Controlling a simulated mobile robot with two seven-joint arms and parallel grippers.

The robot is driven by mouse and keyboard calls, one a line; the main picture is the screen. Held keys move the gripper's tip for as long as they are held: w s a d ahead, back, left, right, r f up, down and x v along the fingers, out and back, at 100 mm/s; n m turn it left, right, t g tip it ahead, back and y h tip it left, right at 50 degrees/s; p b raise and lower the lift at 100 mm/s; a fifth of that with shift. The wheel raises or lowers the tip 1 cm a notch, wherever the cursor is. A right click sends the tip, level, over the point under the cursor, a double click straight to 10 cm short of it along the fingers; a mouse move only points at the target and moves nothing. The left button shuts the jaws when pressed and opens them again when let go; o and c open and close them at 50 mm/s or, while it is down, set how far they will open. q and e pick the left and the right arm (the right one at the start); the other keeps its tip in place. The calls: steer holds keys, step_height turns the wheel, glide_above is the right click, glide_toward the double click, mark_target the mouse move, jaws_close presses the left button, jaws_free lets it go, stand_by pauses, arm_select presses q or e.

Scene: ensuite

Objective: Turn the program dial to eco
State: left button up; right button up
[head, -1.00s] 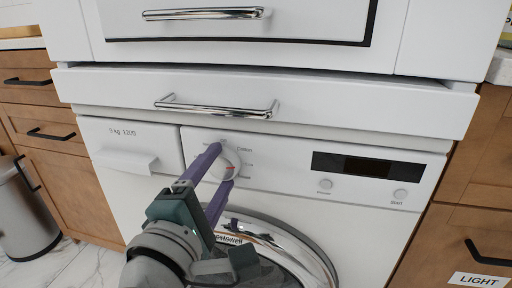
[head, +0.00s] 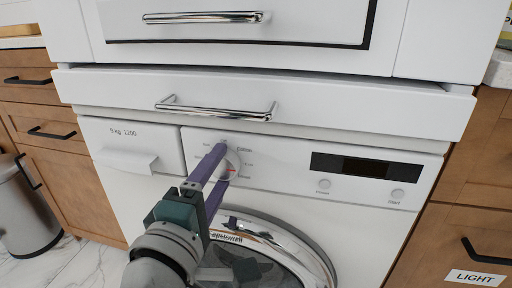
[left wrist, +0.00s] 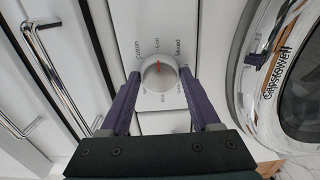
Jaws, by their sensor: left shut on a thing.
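The program dial (left wrist: 160,74) is a round white knob with a red pointer line, on the white washing machine's front panel. It also shows in the head view (head: 232,161), partly covered by my fingers. My left gripper (left wrist: 160,88) has its two purple fingers on either side of the dial, shut on it. In the left wrist view the red pointer points up, towards a small label that seems to read Eco, between Cotton and Mixed. My left gripper also shows in the head view (head: 221,166). My right gripper is in neither view.
A white drawer with a chrome handle (head: 217,107) sticks out just above the panel. The round washer door (head: 290,245) lies below the dial. A dark display (head: 366,166) and two buttons are to the right. A grey bin (head: 28,210) stands at the left.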

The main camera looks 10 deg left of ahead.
arm_select(q)
steer(key=o, duration=1.4)
steer(key=shift+s+r, duration=0.1)
steer(key=shift+s, duration=0.4)
steer(key=s+p, duration=0.2)
steer(key=s, duration=0.7)
steer(key=shift+a, duration=0.15)
